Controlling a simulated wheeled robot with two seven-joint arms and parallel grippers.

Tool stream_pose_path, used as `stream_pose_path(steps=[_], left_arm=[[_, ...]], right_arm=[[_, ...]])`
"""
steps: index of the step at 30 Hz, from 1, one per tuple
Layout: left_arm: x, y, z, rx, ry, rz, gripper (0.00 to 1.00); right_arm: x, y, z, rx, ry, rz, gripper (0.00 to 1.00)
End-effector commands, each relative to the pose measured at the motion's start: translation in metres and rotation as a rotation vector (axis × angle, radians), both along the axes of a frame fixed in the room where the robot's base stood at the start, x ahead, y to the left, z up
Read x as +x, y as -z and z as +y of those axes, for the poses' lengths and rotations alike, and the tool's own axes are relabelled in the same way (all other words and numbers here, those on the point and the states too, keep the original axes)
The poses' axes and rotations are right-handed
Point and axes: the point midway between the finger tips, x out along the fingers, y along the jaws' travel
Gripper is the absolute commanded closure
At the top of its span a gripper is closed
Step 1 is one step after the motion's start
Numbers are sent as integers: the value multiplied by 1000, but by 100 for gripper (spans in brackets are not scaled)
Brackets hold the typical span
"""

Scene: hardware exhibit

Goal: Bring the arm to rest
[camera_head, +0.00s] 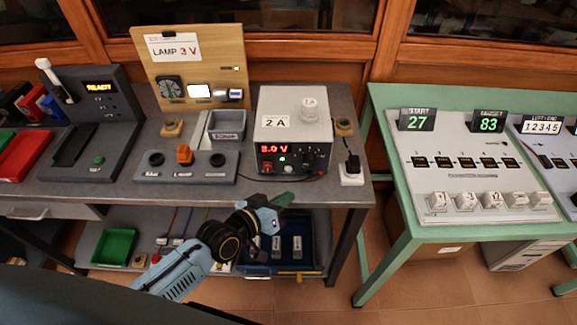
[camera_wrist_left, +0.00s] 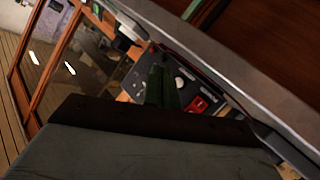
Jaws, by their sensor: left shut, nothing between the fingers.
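My left arm comes in from the lower left in the head view. Its gripper (camera_head: 284,199) is in front of the grey workbench's front edge, below the power supply box (camera_head: 293,129), and looks clear of it. The green fingers (camera_wrist_left: 161,86) show close together in the left wrist view, shut with nothing between them. The power supply reads 3.0 V and has a 2 A label. My right gripper is not in view.
The workbench (camera_head: 220,192) carries a lamp board (camera_head: 190,66), a three-knob panel (camera_head: 186,179) and a dark READY device (camera_head: 100,108). Its lower shelf holds a green tray (camera_head: 114,247) and a blue bin. A green-framed table (camera_head: 405,240) stands right, across a floor gap.

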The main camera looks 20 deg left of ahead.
Motion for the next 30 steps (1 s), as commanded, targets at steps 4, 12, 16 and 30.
stream_pose_path(steps=[4,12,16,30], left_arm=[[-1,0,-1,0,0,0,100],[-1,0,0,0,0,0,100],[-1,0,0,0,0,0,100],[-101,-5,8,364,122,346,100]], right_arm=[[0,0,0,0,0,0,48],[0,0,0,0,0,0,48],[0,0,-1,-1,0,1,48],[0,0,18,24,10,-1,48]])
